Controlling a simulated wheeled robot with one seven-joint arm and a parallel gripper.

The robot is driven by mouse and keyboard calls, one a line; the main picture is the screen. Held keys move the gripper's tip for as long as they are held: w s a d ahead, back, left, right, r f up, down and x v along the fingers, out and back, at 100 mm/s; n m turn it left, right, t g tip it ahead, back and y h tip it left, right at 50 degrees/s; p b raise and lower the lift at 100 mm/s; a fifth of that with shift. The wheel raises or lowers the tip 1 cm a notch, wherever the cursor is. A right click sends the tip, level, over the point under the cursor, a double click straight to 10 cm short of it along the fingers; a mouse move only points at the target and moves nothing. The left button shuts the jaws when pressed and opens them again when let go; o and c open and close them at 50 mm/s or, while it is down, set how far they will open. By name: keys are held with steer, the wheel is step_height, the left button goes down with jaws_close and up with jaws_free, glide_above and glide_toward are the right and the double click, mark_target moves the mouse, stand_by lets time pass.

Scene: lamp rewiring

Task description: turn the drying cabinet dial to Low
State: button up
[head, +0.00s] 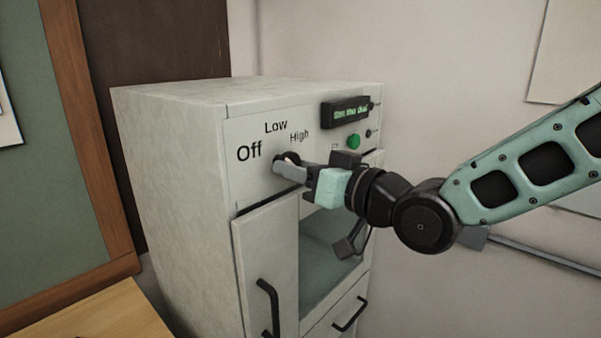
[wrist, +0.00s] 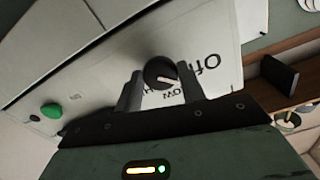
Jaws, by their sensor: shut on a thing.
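The drying cabinet (head: 170,150) is a pale box with Off, Low and High lettered around its dial (head: 281,156). The dial is black and partly hidden by my fingers in the head view. My gripper (head: 284,168) is shut on the dial. In the wrist view the dial (wrist: 158,72) sits between the two grey fingers (wrist: 160,88). Its white pointer line shows there, aimed roughly between the Off and Low lettering; the exact setting is hard to tell. The panel lettering appears upside down in that view, and High is mostly hidden.
A small display (head: 346,112) reading "Set the dial" and a green button (head: 353,141) are right of the dial. Below are a door with a black handle (head: 268,305), an open bay (head: 325,265) and a drawer. A wooden surface (head: 90,315) and green board (head: 30,200) are at left.

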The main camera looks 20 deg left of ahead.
steer(key=shift+r+m, duration=0.1)
steer(key=shift+m, duration=4.4)
steer(key=o, duration=1)
steer(key=shift+c, duration=0.2)
steer(key=shift+s, duration=0.1)
steer(key=b+v, duration=0.1)
steer(key=v, duration=1.6)
steer(key=shift+d+b, duration=0.2)
steer(key=shift+b, duration=0.2)
steer(key=shift+s, duration=0.1)
